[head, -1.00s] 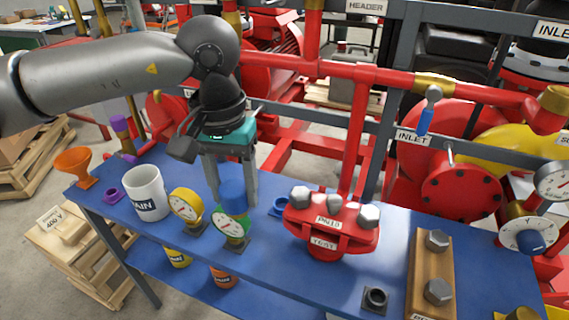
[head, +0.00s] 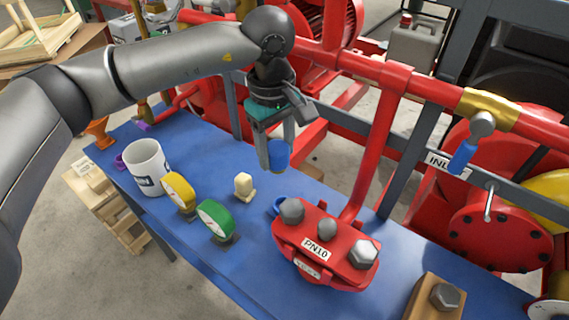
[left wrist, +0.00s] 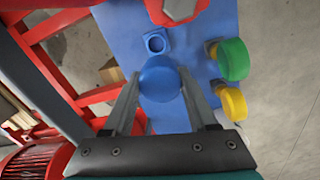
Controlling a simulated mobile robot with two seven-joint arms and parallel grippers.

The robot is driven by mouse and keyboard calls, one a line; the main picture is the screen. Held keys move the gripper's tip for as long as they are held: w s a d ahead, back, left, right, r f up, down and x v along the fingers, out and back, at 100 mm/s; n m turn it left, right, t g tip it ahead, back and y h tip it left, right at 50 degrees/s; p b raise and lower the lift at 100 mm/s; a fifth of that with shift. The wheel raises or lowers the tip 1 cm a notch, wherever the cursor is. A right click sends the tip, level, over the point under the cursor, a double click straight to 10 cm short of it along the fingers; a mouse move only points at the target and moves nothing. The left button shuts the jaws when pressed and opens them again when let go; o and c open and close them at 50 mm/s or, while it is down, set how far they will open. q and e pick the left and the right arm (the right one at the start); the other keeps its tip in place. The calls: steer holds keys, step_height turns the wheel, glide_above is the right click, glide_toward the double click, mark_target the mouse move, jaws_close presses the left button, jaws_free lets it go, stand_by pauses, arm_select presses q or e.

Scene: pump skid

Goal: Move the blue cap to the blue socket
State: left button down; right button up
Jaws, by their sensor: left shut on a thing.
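My left gripper (head: 276,158) is shut on the blue cap (head: 279,155), a short blue cylinder, and holds it above the blue table. In the left wrist view the cap (left wrist: 160,82) sits between the two fingers. The blue socket (head: 278,206) is on the table at the left end of the red flange and is partly hidden by it. In the left wrist view the socket (left wrist: 155,43), a square base with a round ring, shows just beyond the cap. The cap is apart from the socket. My right gripper is not in view.
The red PN10 flange (head: 325,247) with grey bolts stands right of the socket. A red pipe (head: 380,150) rises behind the table (head: 215,150).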

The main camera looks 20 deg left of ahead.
mark_target(283, 165)
arm_select(q)
steer(key=f+n, duration=0.2)
steer(key=n, duration=0.1)
steer(key=w+f+n+p, duration=0.1)
steer(key=n, duration=0.2)
steer(key=f+n, duration=0.2)
steer(key=n, duration=0.2)
steer(key=shift+w+d+f, duration=0.3)
steer(key=shift+d, duration=0.05)
steer(key=shift+f+n, duration=0.75)
steer(key=shift+n, duration=0.45)
step_height(283, 165, down, 6)
steer(key=b, duration=0.3)
steer(key=shift+r+b, duration=0.15)
steer(key=shift+b, duration=0.15)
steer(key=shift+r, duration=0.1)
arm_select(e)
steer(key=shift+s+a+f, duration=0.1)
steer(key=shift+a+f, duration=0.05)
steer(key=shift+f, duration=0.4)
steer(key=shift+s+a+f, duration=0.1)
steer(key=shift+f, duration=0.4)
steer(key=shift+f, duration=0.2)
arm_select(q)
steer(key=shift+f+b, duration=1.5)
steer(key=shift+f, duration=0.25)
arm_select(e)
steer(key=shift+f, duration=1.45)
